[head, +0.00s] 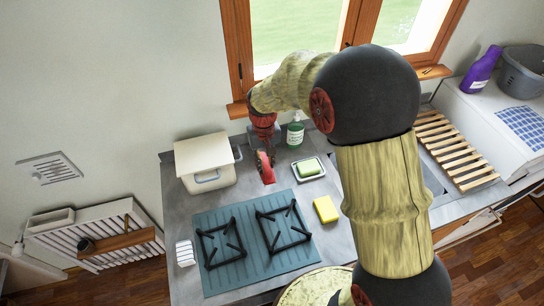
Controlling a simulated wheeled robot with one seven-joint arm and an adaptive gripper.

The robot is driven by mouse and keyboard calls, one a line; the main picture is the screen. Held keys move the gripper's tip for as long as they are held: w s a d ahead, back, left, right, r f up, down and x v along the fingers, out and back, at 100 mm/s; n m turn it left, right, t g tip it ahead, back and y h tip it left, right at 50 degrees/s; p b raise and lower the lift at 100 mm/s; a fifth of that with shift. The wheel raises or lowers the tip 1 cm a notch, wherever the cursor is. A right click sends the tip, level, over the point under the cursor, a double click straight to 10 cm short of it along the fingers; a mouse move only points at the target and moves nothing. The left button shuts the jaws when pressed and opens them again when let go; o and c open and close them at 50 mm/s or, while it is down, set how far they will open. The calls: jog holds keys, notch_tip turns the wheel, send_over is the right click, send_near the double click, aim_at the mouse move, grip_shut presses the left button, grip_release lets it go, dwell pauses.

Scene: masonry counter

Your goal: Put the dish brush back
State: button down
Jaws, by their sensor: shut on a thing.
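My gripper (266,170) has red fingers and points down over the back of the grey counter, between a cream box and a soap dish. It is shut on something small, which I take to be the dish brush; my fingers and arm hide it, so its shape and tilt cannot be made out. A greyish container (277,131) shows partly behind my wrist, beside the soap bottle; whether it is the brush's holder I cannot tell.
The cream box (205,165) is left of my gripper. A soap bottle (295,133) and a soap dish (322,174) with a green bar are right. A yellow sponge (326,209) and hob (250,252) lie in front. A slatted rack (455,150) is by the sink.

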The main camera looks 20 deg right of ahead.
jog(key=shift+w+d+f, duration=0.5)
jog(key=shift+w+f, duration=1.6)
jog(key=shift+w+d+f, duration=0.55)
jog(key=shift+w+f, duration=1.55)
jog(key=shift+w+d+f, duration=0.5)
jog(key=shift+w+f, duration=1.6)
jog(key=shift+f, duration=0.1)
jog(key=shift+f, duration=0.15)
jog(key=c, duration=1.7)
grip_release()
jog(key=shift+o, duration=0.2)
